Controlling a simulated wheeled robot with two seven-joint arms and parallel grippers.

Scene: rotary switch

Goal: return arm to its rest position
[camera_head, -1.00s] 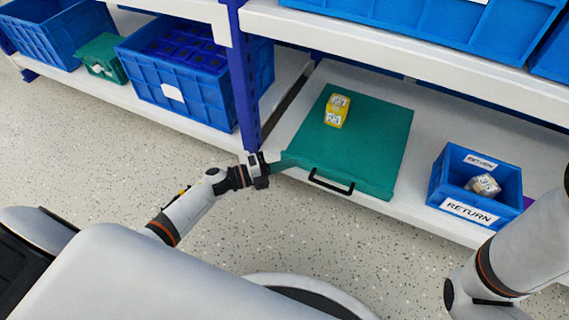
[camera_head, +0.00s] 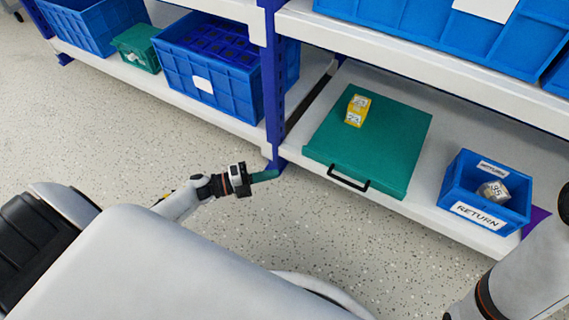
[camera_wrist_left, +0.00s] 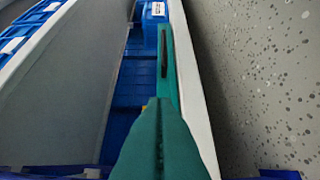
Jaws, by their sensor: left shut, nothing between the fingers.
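My left gripper (camera_head: 265,176) is shut and empty, its green fingers pressed together. It hangs over the floor in front of the shelf, left of the green board (camera_head: 375,145) and apart from it. In the left wrist view, the shut green fingers (camera_wrist_left: 160,140) fill the lower middle, with the board's black handle (camera_wrist_left: 164,55) beyond them. My right arm shows at the lower right of the head view, but its gripper is out of view.
A blue shelf post (camera_head: 274,90) stands close beyond my left gripper. The speckled floor (camera_head: 330,235) is clear.

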